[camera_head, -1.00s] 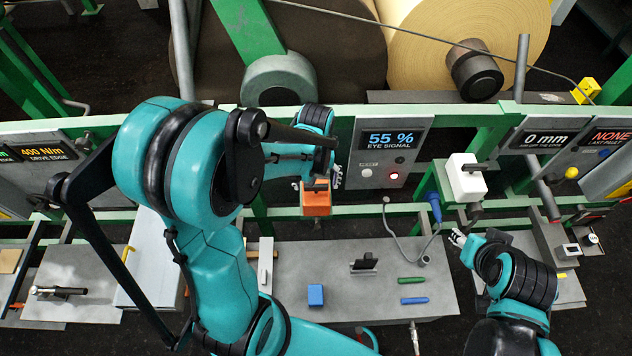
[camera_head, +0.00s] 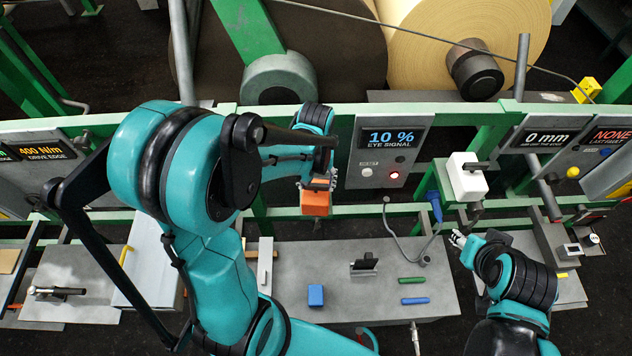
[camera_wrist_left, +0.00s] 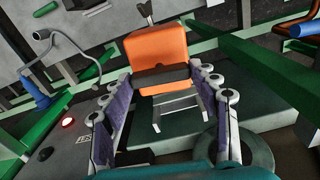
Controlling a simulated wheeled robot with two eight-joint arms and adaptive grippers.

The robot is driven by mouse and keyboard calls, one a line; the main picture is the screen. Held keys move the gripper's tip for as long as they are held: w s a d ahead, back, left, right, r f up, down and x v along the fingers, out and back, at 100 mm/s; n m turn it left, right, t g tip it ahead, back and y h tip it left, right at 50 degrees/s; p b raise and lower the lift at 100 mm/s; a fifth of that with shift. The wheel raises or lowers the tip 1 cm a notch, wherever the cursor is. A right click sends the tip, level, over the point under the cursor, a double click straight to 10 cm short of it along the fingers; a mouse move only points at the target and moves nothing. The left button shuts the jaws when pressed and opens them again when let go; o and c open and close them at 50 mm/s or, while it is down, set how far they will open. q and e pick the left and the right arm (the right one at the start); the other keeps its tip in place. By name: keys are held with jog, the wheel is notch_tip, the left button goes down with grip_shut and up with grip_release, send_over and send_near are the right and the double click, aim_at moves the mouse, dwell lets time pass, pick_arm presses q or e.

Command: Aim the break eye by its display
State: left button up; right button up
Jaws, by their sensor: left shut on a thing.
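The break eye, an orange box (camera_head: 315,204), sits on the green frame left of its display. In the left wrist view the orange box (camera_wrist_left: 155,47) shows close up, with a dark bar across its lower part. My left gripper (camera_head: 318,184) is shut on the eye; both fingers also show in the left wrist view (camera_wrist_left: 165,84), one on each side of it. The eye display (camera_head: 391,138) reads 10 % EYE SIGNAL, with a lit red button (camera_head: 394,175) below. My right gripper (camera_head: 458,238) is near the white box; its finger opening is too small to judge.
A white box (camera_head: 466,178) with a blue plug (camera_head: 434,206) and grey cable stands right of the display. A grey bench (camera_head: 350,292) below holds a blue block (camera_head: 316,295), a green bar (camera_head: 411,280) and a blue bar (camera_head: 414,300). Large rolls stand behind the frame.

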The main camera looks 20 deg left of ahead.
pick_arm(q)
jog(key=o, duration=1.2)
jog(key=shift+c, duration=0.2)
jog(key=shift+r, duration=0.1)
notch_tip(320, 180, up, 12)
